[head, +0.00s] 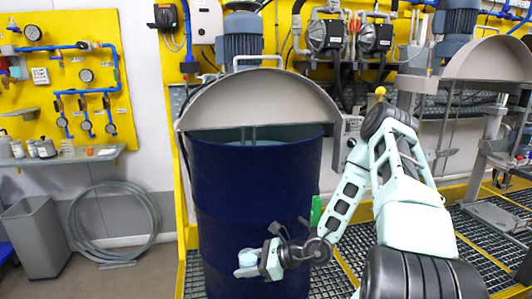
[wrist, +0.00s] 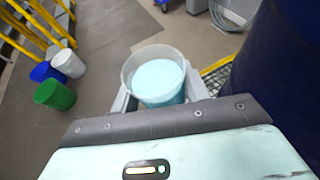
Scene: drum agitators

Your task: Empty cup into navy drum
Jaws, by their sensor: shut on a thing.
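The navy drum (head: 245,190) stands upright in the middle of the head view and fills the right edge of the wrist view (wrist: 285,60). A grey half-round lid (head: 262,100) is raised over its rim, and a strip of pale liquid shows inside below it. My gripper (head: 255,262) is shut on a cup (head: 247,259) in front of the drum's lower wall, well below the rim. In the wrist view the translucent cup (wrist: 130,75) sits between my fingers (wrist: 158,96), apart from the drum, and holds pale blue liquid. It looks roughly upright.
A motor (head: 240,38) stands above the drum, behind the lid. Yellow rails and grating flank the drum. A grey bin (head: 37,235) and a hose coil (head: 115,225) are at the left. Blue, white and green (wrist: 55,95) containers stand on the floor.

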